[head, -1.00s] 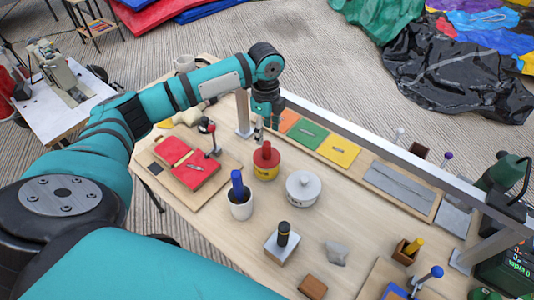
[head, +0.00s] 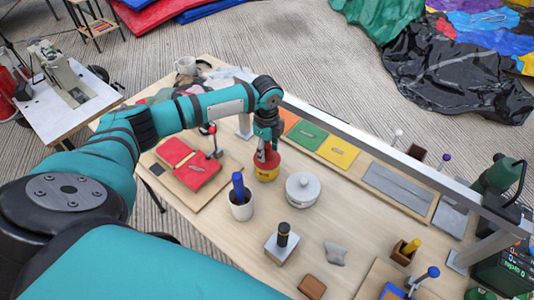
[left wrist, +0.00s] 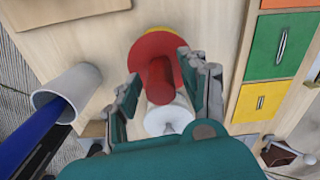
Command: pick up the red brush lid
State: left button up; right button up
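The red brush lid (head: 272,163) is a round red disc with an upright red knob. It sits on a yellow pot (head: 266,175) on the wooden table. In the left wrist view the lid (left wrist: 150,45) shows from above, with a sliver of the yellow pot's rim (left wrist: 160,30) beyond it. My left gripper (head: 265,153) is down over the lid. In the left wrist view its two fingers (left wrist: 161,74) stand apart, one on each side of the red knob, with gaps visible. In the head view the gripper hides part of the lid. My right gripper is in neither view.
A white lidded pot (head: 302,188) stands close to the right of the yellow pot. A white cup (head: 241,208) holding a blue item (head: 238,184) stands to the front left. A metal rail (head: 345,131) runs behind, near coloured panels (head: 307,134).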

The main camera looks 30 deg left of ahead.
pick_arm(q)
grip_shut()
jog(key=shift+r, duration=0.1)
notch_tip(320, 180, up, 10)
jog(key=shift+f+b, duration=0.1)
jog(key=shift+b, duration=0.55)
jog(key=shift+c, duration=2.2)
grip_release()
grip_shut()
